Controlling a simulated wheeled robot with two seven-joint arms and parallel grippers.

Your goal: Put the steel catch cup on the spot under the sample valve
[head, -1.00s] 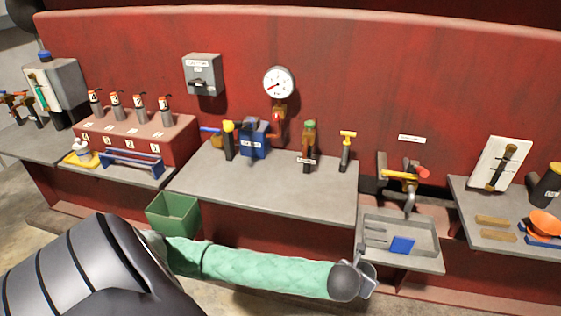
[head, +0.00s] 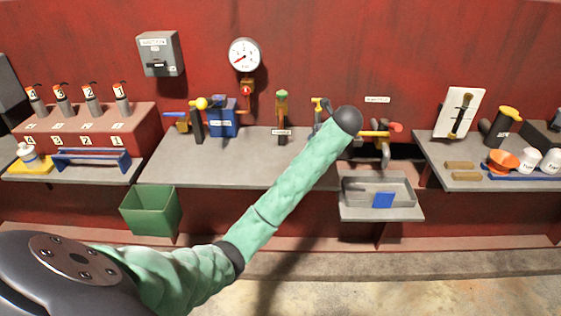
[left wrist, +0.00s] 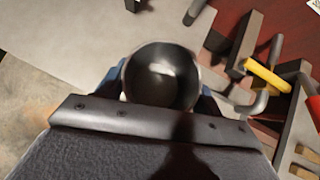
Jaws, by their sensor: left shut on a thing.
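In the left wrist view my left gripper (left wrist: 162,88) is shut on the steel catch cup (left wrist: 160,72), a round cup with a dark, shiny inside whose open mouth faces the camera. In the head view my green-sleeved left arm reaches toward the back bench; its dark wrist hides the gripper and cup. The valve with a yellow bar, a red end and a hooked grey spout (head: 385,156) is just right of the wrist. Below it is a grey tray (head: 408,213) with a blue square (head: 383,200). My right gripper is not in view.
A small yellow-topped valve (head: 317,104) is close left of the wrist, partly hidden. A green-topped fitting (head: 282,108) stands further left. The middle bench (head: 220,170) has clear room in front. An orange bowl (head: 503,161) and white cups are on the right bench. A green bin (head: 150,211) hangs left.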

